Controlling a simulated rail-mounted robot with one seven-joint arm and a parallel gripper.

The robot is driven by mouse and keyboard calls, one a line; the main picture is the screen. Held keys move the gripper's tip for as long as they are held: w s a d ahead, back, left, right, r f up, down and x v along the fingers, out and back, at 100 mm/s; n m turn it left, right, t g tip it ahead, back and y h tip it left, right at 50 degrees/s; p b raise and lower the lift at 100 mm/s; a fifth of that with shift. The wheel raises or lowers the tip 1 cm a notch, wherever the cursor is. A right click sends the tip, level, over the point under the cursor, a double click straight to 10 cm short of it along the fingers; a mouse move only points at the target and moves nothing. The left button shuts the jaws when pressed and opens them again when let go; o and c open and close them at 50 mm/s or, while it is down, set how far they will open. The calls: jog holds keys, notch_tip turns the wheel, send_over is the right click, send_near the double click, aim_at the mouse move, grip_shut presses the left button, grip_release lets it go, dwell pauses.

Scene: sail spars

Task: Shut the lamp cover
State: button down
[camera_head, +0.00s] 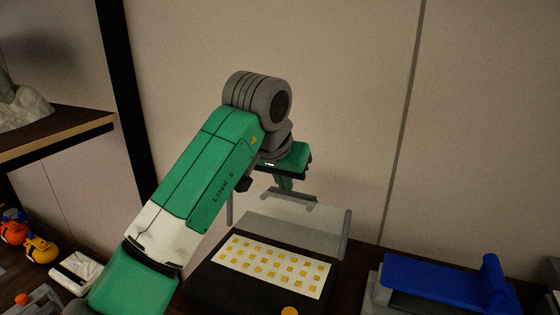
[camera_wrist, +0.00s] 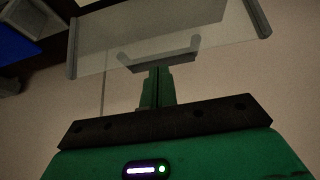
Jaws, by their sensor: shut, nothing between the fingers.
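The lamp is a black box (camera_head: 215,290) with a pale panel (camera_head: 272,268) of yellow lamp dots. Its clear cover (camera_head: 300,218) stands raised at the back, leaving the panel uncovered. In the wrist view the cover (camera_wrist: 215,30) spans the top, with grey side rails. A grey bar handle (camera_head: 290,194) is on the cover; it also shows in the wrist view (camera_wrist: 160,58). My gripper (camera_head: 285,186) is shut and empty, its green fingertips (camera_wrist: 157,70) right at the handle. I cannot tell whether they touch it. My arm hides the cover's left part.
A blue piece on a grey stand (camera_head: 440,285) sits right of the lamp. Orange and yellow objects (camera_head: 40,249) and a white item (camera_head: 76,271) lie at the left. A shelf with a stone (camera_head: 20,105) is at upper left. A plain wall is behind.

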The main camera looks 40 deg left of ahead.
jog(key=shift+x, duration=1.05)
jog(key=shift+f, duration=0.15)
